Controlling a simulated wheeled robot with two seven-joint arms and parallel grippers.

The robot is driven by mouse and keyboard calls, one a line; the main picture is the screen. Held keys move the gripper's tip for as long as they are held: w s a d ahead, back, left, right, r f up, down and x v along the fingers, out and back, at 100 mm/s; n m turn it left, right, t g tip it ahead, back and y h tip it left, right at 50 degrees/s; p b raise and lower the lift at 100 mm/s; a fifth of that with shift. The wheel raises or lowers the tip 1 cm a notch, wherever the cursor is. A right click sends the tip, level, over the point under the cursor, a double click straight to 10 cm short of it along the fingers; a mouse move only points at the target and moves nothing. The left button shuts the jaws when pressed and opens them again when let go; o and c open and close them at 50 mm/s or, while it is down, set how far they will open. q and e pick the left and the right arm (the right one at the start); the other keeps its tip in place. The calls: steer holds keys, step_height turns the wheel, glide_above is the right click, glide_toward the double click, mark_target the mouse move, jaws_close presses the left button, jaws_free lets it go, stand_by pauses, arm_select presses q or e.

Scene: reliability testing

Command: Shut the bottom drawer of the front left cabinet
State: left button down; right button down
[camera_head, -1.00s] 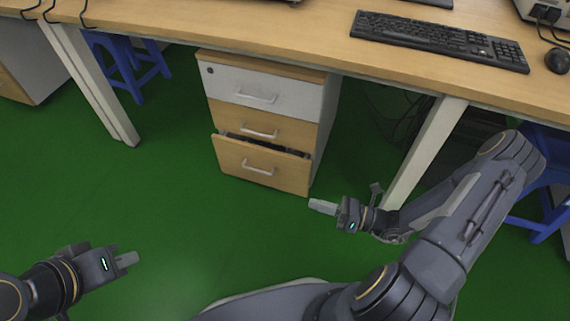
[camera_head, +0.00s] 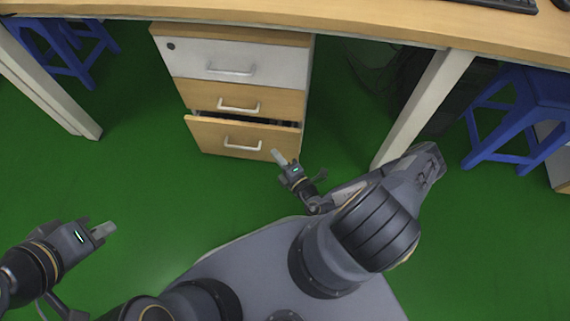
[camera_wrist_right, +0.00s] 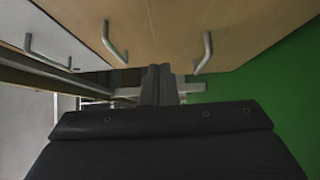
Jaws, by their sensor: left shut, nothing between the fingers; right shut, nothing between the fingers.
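The cabinet (camera_head: 241,62) stands under the desk, with a white top drawer and two wooden drawers below. Its bottom drawer (camera_head: 215,139) is pulled out part way, with a dark gap above its front. My right gripper (camera_head: 278,156) is shut and empty, close to the lower right corner of that drawer front; I cannot tell if they touch. In the right wrist view the shut fingers (camera_wrist_right: 159,86) show close to the wooden drawer fronts and their handles (camera_wrist_right: 204,53). My left gripper (camera_head: 106,231) is shut and empty over the floor at lower left, well away from the cabinet.
The wooden desk (camera_head: 360,22) runs above the cabinet, with white legs at left (camera_head: 52,85) and right (camera_head: 425,105). Blue stools stand at upper left (camera_head: 62,45) and right (camera_head: 520,118). The green floor left of the cabinet is clear.

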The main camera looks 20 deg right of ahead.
mark_target(281, 132)
steer(key=w, duration=0.2)
steer(key=w+b, duration=0.1)
steer(key=w+d+b, duration=0.1)
steer(key=w, duration=0.1)
steer(key=shift+w+f, duration=0.15)
steer(key=shift+w, duration=0.15)
steer(key=shift+w+d, duration=0.3)
steer(key=shift+w, duration=0.2)
steer(key=w+d, duration=0.2)
steer(key=w, duration=0.1)
steer(key=shift+w+d, duration=0.25)
steer(key=shift+w, duration=0.05)
steer(key=shift+w+d+r, duration=0.2)
steer(key=shift+d+r, duration=0.05)
